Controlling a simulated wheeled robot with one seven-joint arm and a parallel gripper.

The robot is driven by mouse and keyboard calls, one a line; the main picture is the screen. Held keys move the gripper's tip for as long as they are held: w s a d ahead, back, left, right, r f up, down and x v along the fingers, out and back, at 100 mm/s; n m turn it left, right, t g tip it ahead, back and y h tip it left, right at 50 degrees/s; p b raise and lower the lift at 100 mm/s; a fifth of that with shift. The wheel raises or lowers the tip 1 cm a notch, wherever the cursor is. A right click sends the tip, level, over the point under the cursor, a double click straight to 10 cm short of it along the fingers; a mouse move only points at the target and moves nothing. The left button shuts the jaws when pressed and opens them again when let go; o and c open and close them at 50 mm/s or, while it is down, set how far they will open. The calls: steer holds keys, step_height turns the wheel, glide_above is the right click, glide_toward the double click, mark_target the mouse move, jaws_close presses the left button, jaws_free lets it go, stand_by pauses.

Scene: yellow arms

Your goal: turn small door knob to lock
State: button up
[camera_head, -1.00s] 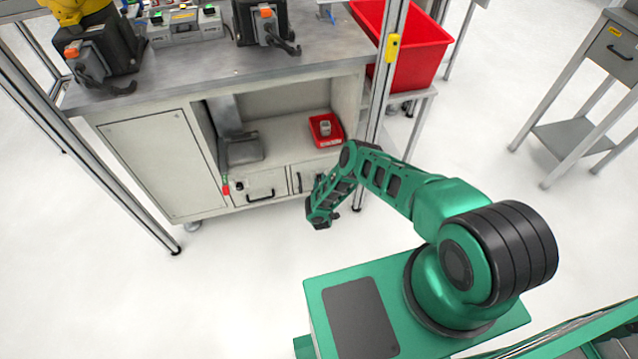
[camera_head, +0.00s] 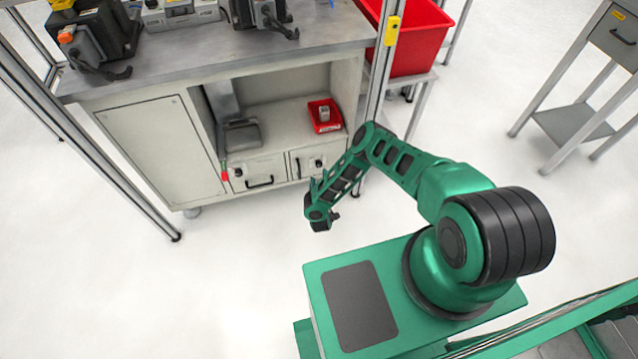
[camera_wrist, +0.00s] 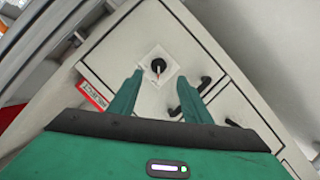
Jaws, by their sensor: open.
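A small black knob (camera_wrist: 157,66) with a red-and-white mark sits on a pale square plate on the white cabinet front in the wrist view. My gripper (camera_wrist: 157,91) is open, with its two green fingers apart below the knob in the picture. Nothing shows between the fingers, and I see no contact with the knob. In the head view, the small door (camera_head: 309,159) is at the lower right of the cabinet, with a dark knob and a handle. My arm's end hangs in front of it; the fingers are hard to make out there.
Black handles (camera_wrist: 205,85) stick out near the right finger. A red bin (camera_head: 324,116) stands on the open shelf above the small door. A metal post (camera_head: 382,80) rises beside the cabinet. The floor (camera_head: 225,270) in front is clear.

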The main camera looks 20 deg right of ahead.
steer(key=shift+v, duration=1.25)
steer(key=shift+s, duration=0.1)
